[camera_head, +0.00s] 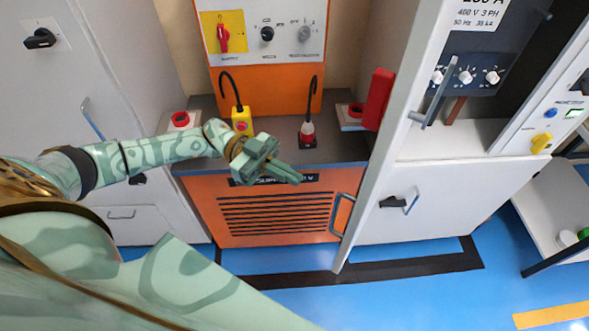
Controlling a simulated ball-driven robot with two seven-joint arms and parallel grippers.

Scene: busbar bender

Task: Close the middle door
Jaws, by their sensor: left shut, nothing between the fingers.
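The middle door (385,145) is a tall pale grey panel seen nearly edge-on, standing open at the right side of the middle bay. A bar handle (342,213) shows by its lower left edge, and another handle (432,108) shows on its right side. The middle bay shows an orange louvred panel (275,215) and a grey ledge. My left gripper (294,177) is shut and empty in front of the ledge, left of the door and apart from it in the picture. It hides part of a black label. My right gripper is not in view.
A red box (378,98) is beside the door. Grey cabinets (120,75) stand left. Blue floor (400,295) with black tape is clear in front.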

